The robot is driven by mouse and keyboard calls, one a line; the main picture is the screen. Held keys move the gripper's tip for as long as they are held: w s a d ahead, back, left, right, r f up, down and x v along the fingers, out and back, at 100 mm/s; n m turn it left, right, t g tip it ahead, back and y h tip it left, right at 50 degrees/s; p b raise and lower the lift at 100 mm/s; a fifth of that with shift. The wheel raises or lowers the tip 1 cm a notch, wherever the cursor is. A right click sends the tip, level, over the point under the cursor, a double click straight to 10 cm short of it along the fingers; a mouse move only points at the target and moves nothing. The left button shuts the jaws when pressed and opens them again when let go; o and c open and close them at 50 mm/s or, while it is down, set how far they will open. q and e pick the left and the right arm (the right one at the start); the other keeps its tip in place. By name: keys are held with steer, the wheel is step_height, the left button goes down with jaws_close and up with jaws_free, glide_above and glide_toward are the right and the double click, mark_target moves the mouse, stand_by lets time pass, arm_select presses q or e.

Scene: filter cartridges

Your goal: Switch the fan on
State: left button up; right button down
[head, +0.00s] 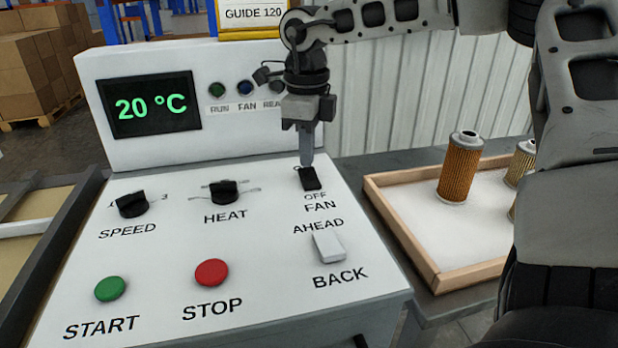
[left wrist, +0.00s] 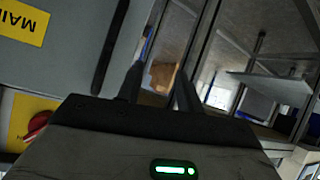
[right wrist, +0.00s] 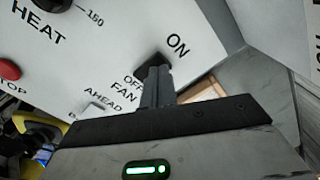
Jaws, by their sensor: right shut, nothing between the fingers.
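The black FAN rocker switch (head: 311,179) sits on the right of the sloped white control panel, with OFF printed below it. My right gripper (head: 306,163) is shut and empty, pointing down with its fingertips at the far end of the switch. In the right wrist view the closed fingers (right wrist: 157,75) overlap the switch (right wrist: 151,62), with ON printed beyond it; I cannot tell whether they touch. The FAN lamp (head: 245,88) on the upright panel looks dark blue. My left gripper (left wrist: 160,85) shows only in the left wrist view, its fingers apart with nothing between them.
The panel also holds the SPEED knob (head: 132,204), HEAT knob (head: 224,192), green START button (head: 110,288), red STOP button (head: 212,272) and white AHEAD/BACK switch (head: 329,246). A wooden-rimmed tray (head: 400,232) with filter cartridges (head: 460,168) stands to the right. A display (head: 150,104) reads 20 °C.

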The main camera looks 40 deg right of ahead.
mark_target(307, 170)
steer(key=shift+f+b, duration=0.65)
steer(key=shift+f, duration=0.15)
steer(key=shift+r, duration=0.1)
steer(key=shift+r+p, duration=2.4)
steer(key=shift+r, duration=1.05)
